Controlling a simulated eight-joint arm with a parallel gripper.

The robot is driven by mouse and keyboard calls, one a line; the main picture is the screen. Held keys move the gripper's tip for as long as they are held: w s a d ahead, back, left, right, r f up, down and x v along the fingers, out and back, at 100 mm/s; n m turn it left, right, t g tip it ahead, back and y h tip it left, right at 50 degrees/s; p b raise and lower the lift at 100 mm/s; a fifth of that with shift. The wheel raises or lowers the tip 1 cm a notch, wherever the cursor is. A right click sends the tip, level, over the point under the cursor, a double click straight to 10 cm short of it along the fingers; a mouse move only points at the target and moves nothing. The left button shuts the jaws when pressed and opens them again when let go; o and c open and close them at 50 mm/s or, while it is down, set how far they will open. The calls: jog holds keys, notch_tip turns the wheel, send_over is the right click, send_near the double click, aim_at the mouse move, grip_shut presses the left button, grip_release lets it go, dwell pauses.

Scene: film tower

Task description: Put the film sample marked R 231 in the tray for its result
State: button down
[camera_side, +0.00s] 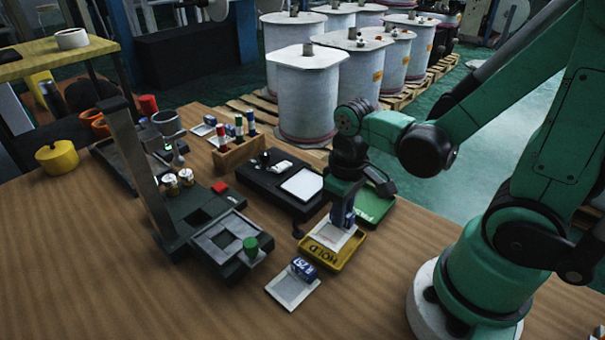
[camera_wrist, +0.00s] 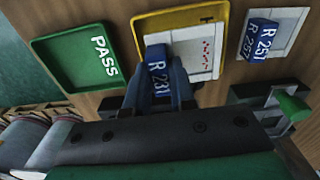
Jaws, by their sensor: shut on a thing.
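My gripper (camera_side: 347,222) is shut on the blue tag (camera_wrist: 158,65) of the film sample marked R 231; the gripper also shows in the wrist view (camera_wrist: 160,88). Its pale film (camera_wrist: 195,50), with small red marks, lies over the yellow HOLD tray (camera_side: 320,256). The tray's yellow rim shows in the wrist view (camera_wrist: 180,18). I cannot tell whether the film touches the tray floor. The green PASS tray (camera_side: 372,208) is beside it, empty where visible, and on the left in the wrist view (camera_wrist: 72,65).
Another film sample (camera_side: 290,291), its blue tag reading like R 251 or R 257, lies on the table near the HOLD tray. A dark grey device with a green knob (camera_side: 250,244) stands left. A black device (camera_side: 268,178) and a wooden rack (camera_side: 238,152) are behind. Front table is clear.

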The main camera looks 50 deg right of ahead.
jog(key=shift+f, duration=1.05)
jog(key=shift+f, duration=0.3)
jog(key=c, duration=0.7)
grip_release()
jog(key=shift+c, duration=0.2)
notch_tip(320, 180, up, 12)
jog(key=shift+r, duration=0.1)
jog(key=w+t, duration=0.1)
jog(key=t, duration=0.1)
jog(key=w+a+t, duration=0.1)
jog(key=w+t, duration=0.2)
jog(key=t, duration=0.2)
jog(key=shift+w+a+r, duration=0.2)
jog(key=shift+w+a, duration=0.05)
jog(key=shift+a, duration=0.05)
